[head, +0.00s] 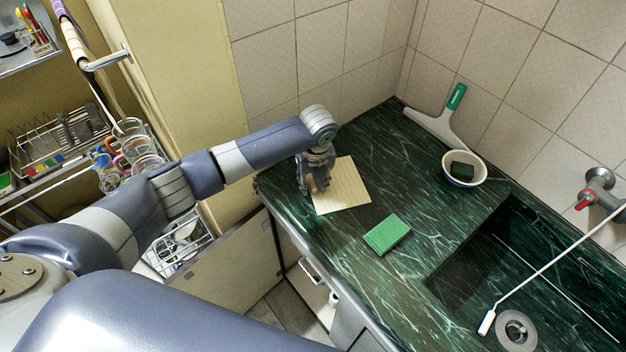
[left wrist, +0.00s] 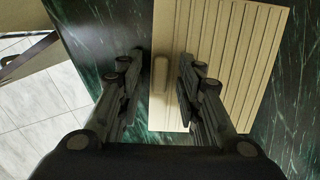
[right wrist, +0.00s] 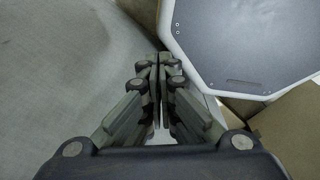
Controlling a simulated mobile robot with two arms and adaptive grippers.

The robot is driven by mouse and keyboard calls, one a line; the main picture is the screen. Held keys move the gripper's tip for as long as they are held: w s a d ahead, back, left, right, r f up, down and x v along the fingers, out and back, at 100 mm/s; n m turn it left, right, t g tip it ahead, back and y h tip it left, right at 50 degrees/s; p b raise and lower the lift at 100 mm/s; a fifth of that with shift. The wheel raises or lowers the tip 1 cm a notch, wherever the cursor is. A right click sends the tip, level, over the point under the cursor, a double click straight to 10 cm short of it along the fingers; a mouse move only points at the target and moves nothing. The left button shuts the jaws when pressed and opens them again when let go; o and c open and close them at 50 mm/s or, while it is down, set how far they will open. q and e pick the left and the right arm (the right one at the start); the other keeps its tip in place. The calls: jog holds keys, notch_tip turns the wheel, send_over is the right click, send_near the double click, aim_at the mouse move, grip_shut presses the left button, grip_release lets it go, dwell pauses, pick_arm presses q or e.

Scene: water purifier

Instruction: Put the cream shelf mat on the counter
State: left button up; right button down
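The cream shelf mat (head: 346,186), a ribbed, pale rectangular panel, lies flat on the dark green marbled counter (head: 400,270), near its left end. My left gripper (head: 314,190) points down at the mat's left edge. In the left wrist view the left gripper (left wrist: 160,88) is open, its fingers apart on either side of the mat's near edge. The mat (left wrist: 235,60) shows a small rounded slot or tab between the fingers; I cannot tell which. My right gripper (right wrist: 158,75) is shut and empty, away from the counter.
A green sponge (head: 387,235) lies right of the mat. A white bowl (head: 464,168) with a dark green block and a squeegee (head: 440,122) are farther back. A sink (head: 500,260) with a long white-ended stick across it is at the right. A rack (head: 130,160) with mugs stands left.

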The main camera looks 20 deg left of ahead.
pick_arm(q)
notch_tip(320, 180, up, 12)
jog(key=s+d+b, duration=0.1)
jog(key=shift+s, duration=0.25)
dwell(0.5)
